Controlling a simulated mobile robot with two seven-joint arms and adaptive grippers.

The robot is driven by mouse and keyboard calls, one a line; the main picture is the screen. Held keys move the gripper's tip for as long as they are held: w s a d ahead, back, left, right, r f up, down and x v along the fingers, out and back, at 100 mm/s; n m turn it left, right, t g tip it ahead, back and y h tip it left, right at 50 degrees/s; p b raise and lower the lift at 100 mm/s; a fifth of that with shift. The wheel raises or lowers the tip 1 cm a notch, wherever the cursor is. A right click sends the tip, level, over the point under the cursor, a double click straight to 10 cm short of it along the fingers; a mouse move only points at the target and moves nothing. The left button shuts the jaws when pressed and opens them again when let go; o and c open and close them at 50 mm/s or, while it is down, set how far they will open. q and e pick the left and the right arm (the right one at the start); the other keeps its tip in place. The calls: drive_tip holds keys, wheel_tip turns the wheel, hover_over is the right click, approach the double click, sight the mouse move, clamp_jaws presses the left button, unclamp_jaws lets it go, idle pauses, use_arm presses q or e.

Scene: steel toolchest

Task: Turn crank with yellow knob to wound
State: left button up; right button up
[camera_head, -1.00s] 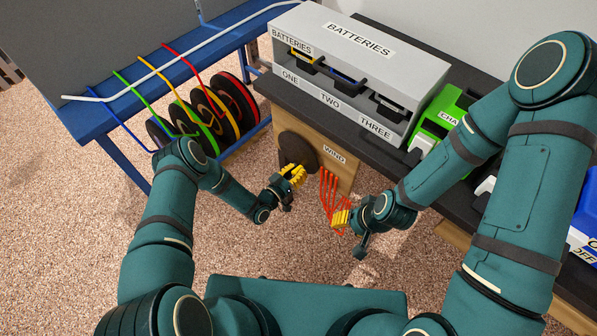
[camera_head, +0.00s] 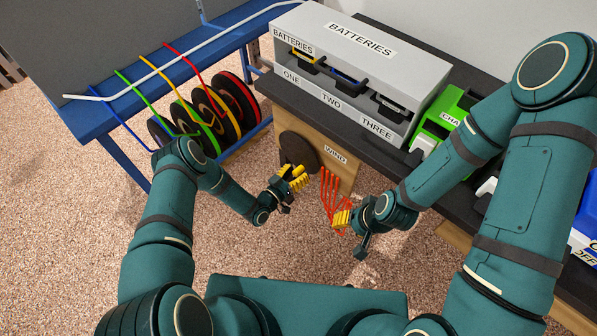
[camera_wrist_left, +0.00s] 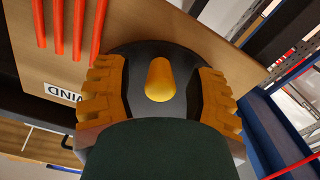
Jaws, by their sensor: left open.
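The crank is a dark round disc (camera_head: 298,149) on the wooden front of the bench, beside a label reading WIND (camera_head: 336,156). Its yellow knob (camera_wrist_left: 160,80) stands between the fingers of my left gripper (camera_wrist_left: 160,93) in the left wrist view, with a gap on both sides. The left gripper, also seen in the head view (camera_head: 293,178), is open in front of the disc. I cannot make out the knob in the head view. My right gripper (camera_head: 342,219) is by the red rods; its finger opening is unclear.
Several red rods (camera_head: 329,191) stick out from the bench front, right of the crank. A grey battery box (camera_head: 350,60) and a green unit (camera_head: 440,118) stand on the dark benchtop. A blue table with coloured spools (camera_head: 236,105) is at the left.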

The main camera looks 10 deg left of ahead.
use_arm(q)
drive_tip(key=v, duration=1.1)
drive_tip(key=shift+s, duration=0.1)
